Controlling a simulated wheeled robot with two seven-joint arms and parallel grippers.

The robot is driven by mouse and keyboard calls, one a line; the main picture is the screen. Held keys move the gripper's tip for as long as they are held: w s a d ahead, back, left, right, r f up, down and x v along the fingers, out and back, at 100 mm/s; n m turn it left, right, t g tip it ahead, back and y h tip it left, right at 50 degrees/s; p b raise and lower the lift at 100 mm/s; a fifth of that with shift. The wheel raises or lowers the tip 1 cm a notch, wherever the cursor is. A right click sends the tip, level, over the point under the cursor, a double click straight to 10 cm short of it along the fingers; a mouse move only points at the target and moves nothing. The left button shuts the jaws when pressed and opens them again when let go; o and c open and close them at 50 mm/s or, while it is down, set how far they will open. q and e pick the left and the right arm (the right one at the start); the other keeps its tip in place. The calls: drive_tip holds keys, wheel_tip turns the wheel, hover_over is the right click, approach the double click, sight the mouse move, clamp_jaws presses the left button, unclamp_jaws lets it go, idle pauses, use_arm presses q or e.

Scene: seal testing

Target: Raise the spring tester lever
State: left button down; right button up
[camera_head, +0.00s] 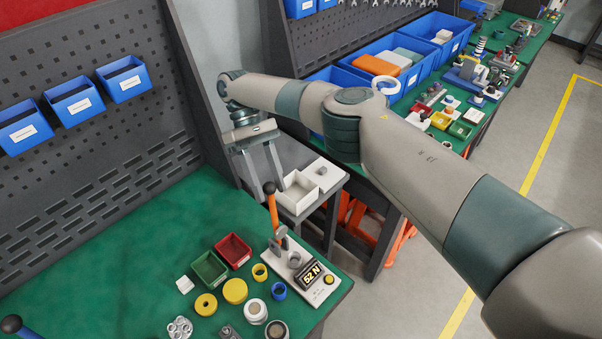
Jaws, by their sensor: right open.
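The spring tester (326,291) stands near the right edge of the green table, with a white base and a display reading "52 N". Its lever (272,212) has an orange handle with a dark top end and stands nearly upright. My right gripper (270,190) points down with two spread fingers at the top of the lever. The dark end shows between or just in front of the fingertips; I cannot tell if they touch it. My left gripper is not in view.
A green bin (210,268), a red bin (233,250), yellow rings (206,304) and other small parts lie left of the tester. A white tray (299,193) stands behind it. A black-knobbed blue lever (12,325) is at lower left. The table's left middle is clear.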

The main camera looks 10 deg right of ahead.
wheel_tip(320, 180, up, 3)
drive_tip(key=shift+d+f+b, duration=0.1)
drive_tip(key=shift+f+b, duration=0.1)
drive_tip(key=shift+b, duration=0.1)
drive_tip(key=shift+s+d+r, duration=0.35)
drive_tip(key=shift+d+r, duration=0.05)
drive_tip(key=shift+d, duration=0.05)
drive_tip(key=s+d+r+b, duration=0.3)
drive_tip(key=s+d+r, duration=0.2)
drive_tip(key=d, duration=0.3)
drive_tip(key=shift+s+d+r, duration=0.25)
drive_tip(key=shift+s+r, duration=0.05)
drive_tip(key=shift+r, duration=0.3)
